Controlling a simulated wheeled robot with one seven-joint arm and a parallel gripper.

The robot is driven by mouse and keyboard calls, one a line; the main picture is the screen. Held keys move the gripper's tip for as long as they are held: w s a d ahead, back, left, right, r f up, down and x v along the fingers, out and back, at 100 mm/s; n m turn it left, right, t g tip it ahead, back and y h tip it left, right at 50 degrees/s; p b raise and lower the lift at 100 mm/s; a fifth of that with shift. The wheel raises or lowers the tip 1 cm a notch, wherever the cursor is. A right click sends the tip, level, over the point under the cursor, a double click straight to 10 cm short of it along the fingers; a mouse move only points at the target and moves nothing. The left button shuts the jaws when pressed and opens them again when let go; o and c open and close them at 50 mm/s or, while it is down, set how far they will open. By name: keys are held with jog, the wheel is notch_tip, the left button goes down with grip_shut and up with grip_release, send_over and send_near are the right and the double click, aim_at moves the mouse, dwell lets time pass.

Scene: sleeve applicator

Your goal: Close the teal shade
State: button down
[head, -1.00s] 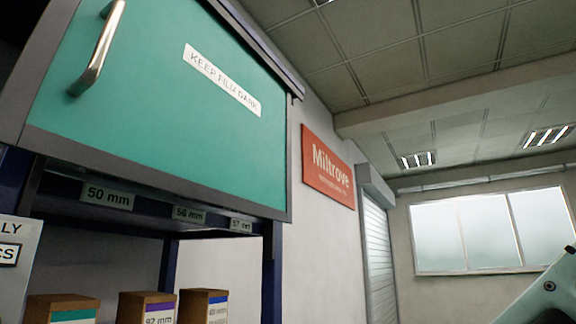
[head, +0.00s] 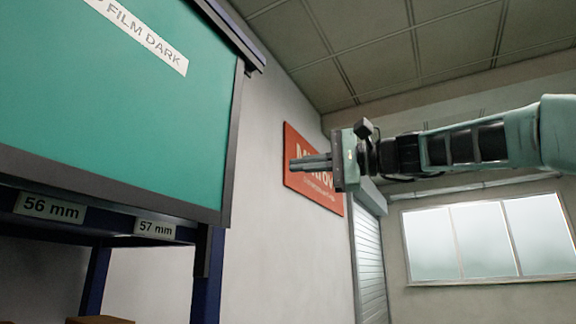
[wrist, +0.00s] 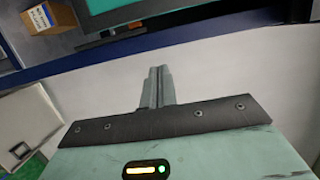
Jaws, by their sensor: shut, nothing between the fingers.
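The teal shade (head: 110,100) fills the upper left of the head view as a flat panel in a grey frame, with a white label ending in "FILM DARK" (head: 145,35). Its lower edge meets the grey bottom rail (head: 100,180). Its handle is outside the present head view. My gripper (head: 296,163) is shut and empty, to the right of the shade and apart from it, pointing left. The shut fingers (wrist: 157,85) also show in the wrist view, in front of a pale wall.
Below the shade is a dark blue rack with tags "56 mm" (head: 49,208) and "57 mm" (head: 155,229). A red-orange sign (head: 325,190) hangs on the wall behind my gripper. The wrist view shows a box (wrist: 48,16) beyond a blue rail (wrist: 150,50).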

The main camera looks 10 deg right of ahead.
jog(key=a+p, duration=0.5)
jog(key=a, duration=0.5)
jog(key=shift+a+f, duration=0.1)
jog(key=shift+a, duration=0.05)
